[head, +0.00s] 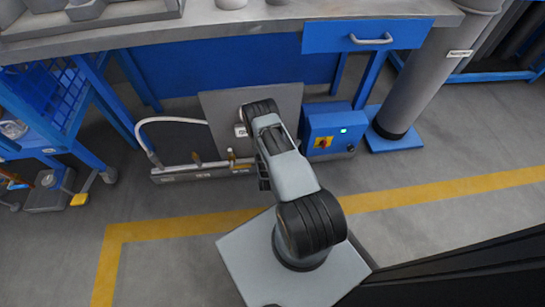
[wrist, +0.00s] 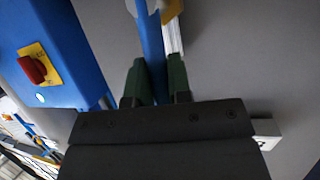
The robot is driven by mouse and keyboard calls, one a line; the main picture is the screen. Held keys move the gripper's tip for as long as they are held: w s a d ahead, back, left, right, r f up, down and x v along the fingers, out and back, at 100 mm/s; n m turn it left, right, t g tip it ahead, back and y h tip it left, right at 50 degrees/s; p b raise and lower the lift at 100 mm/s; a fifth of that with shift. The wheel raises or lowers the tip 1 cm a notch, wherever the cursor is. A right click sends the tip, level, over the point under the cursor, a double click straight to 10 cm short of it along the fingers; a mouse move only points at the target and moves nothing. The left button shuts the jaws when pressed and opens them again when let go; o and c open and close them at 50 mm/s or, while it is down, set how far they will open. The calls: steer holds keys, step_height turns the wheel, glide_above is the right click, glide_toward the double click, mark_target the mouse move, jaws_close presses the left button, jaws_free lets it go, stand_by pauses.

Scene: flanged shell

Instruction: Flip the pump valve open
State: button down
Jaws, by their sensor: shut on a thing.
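In the wrist view my gripper (wrist: 156,72) has its two dark green fingers on either side of a long blue bar (wrist: 150,40), which looks like the pump valve's lever. The fingers are shut on it. The bar runs from between the fingers to the top edge of the picture. A yellowish fitting (wrist: 169,8) and a pale pipe or rail (wrist: 173,36) lie beside it. Brass fittings (head: 231,156) on the low pipe rail (head: 175,175) show just left of the arm.
A blue control box (head: 334,131) with a red knob on a yellow plate and a lit green lamp stands right of the arm. A grey panel (head: 285,95) is behind the arm. The workbench (head: 240,28) overhangs above. A white hose (head: 165,121) curves at left.

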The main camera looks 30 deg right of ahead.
steer(key=shift+a+h, duration=0.1)
steer(key=shift+h, duration=0.2)
stand_by(0.4)
steer(key=c, duration=1.1)
jaws_free()
steer(key=shift+o, duration=0.2)
steer(key=shift+a, duration=0.15)
steer(key=p+v, duration=0.4)
steer(key=v, duration=0.9)
steer(key=shift+s+r+p, duration=0.25)
steer(key=shift+p, duration=0.05)
steer(key=shift+a, duration=0.15)
